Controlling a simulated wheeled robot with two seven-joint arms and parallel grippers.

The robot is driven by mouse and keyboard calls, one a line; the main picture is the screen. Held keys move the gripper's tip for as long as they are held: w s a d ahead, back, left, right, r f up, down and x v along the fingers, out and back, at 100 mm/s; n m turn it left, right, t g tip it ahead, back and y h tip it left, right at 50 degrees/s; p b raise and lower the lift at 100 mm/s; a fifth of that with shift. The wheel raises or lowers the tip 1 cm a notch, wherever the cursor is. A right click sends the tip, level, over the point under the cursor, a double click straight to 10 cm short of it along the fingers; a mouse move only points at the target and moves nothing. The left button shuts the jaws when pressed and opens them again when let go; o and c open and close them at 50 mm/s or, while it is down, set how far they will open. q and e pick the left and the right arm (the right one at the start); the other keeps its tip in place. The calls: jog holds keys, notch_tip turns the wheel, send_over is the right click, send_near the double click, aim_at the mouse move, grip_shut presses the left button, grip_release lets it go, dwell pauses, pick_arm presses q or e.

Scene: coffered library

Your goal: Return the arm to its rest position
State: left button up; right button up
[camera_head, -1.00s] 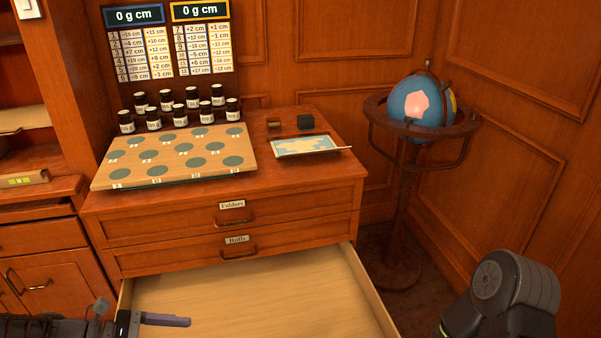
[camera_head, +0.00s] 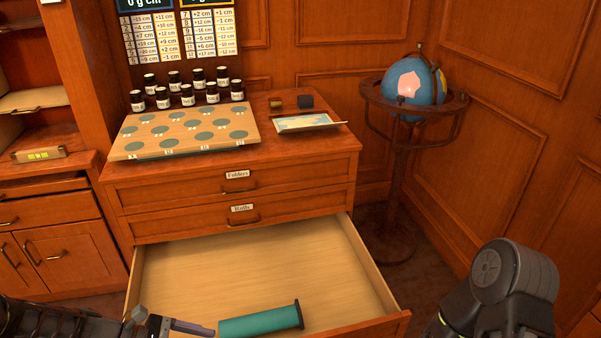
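My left arm comes in at the bottom left, and my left gripper (camera_head: 172,326) is at the front left of an open drawer (camera_head: 250,265). One grey finger shows; the rest is cut off by the picture's lower edge, so its opening cannot be judged. A teal roll (camera_head: 262,320) with a dark end cap lies in the drawer, to the right of that finger and apart from it. My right arm shows as a dark bulky link at the bottom right; its gripper is not in view.
A wooden cabinet (camera_head: 290,170) carries a board with green discs (camera_head: 185,132), several dark bottles (camera_head: 187,95), a tray with a map (camera_head: 305,123) and two small blocks. A globe on a stand (camera_head: 413,82) stands right. The drawer front (camera_head: 370,329) juts toward me.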

pick_arm(q)
jog(key=s+d+f+m+g+y, duration=0.1)
jog(key=s+d+f+m+y, duration=0.3)
jog(key=s+d+f+m, duration=0.45)
jog(key=s+d+f+m+y, duration=0.3)
jog(key=s+d+f+m, duration=0.25)
jog(key=f+m, duration=0.45)
jog(key=w+a+f+n+b, duration=0.1)
jog(key=w+f+b, duration=0.1)
jog(key=f+b, duration=0.9)
jog(key=w+a+f+n+b, duration=0.1)
jog(key=w+f+b, duration=0.1)
jog(key=f+b, duration=1)
pick_arm(e)
notch_tip(320, 180, down, 23)
jog(key=w+d, duration=0.2)
jog(key=w, duration=0.1)
pick_arm(q)
notch_tip(320, 180, up, 35)
jog(key=s+d+p, duration=0.2)
jog(key=p, duration=3.3)
jog(key=shift+s+d+m, duration=0.15)
jog(key=shift+s+m, duration=0.1)
jog(key=shift+m, duration=0.1)
pick_arm(e)
jog(key=s+a+r, duration=0.1)
jog(key=r, duration=1.6)
jog(key=s+a+r, duration=0.1)
jog(key=s+r, duration=0.1)
jog(key=r, duration=1.6)
